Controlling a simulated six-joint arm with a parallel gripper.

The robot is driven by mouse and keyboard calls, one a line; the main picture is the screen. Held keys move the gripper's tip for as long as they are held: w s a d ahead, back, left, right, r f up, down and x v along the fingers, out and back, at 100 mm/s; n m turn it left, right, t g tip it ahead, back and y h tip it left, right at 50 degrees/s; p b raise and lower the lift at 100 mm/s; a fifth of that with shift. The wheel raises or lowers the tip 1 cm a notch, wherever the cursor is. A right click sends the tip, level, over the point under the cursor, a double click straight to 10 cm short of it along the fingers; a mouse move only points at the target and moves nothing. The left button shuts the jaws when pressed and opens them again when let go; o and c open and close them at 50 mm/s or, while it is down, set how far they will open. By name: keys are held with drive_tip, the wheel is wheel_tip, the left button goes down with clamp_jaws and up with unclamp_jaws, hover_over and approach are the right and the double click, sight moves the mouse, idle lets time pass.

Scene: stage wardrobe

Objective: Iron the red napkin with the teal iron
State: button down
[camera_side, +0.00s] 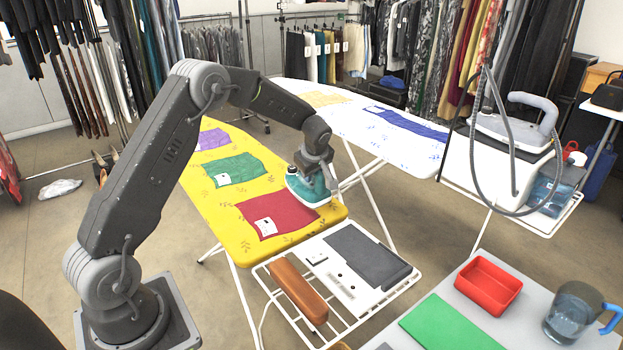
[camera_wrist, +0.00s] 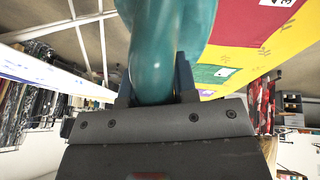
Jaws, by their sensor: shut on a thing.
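The red napkin (camera_side: 275,214) lies flat on the yellow ironing board (camera_side: 196,185), near its right end, with a small white label on it. The teal iron (camera_side: 306,189) is at the napkin's right edge, its sole low over or on the board; I cannot tell which. My gripper (camera_side: 318,164) is shut on the iron's handle from above. In the wrist view the teal handle (camera_wrist: 160,45) stands between my fingers (camera_wrist: 155,88), and part of the red napkin (camera_wrist: 245,22) shows at the upper right.
A green napkin (camera_side: 235,169) and a purple napkin (camera_side: 211,139) lie farther up the board. A white rack (camera_side: 345,262) with a grey pad and brown roll stands in front. A white board (camera_side: 360,118) stands behind. A red tray (camera_side: 488,284) is at the right.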

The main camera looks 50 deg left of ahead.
drive_tip(key=shift+r, duration=1.45)
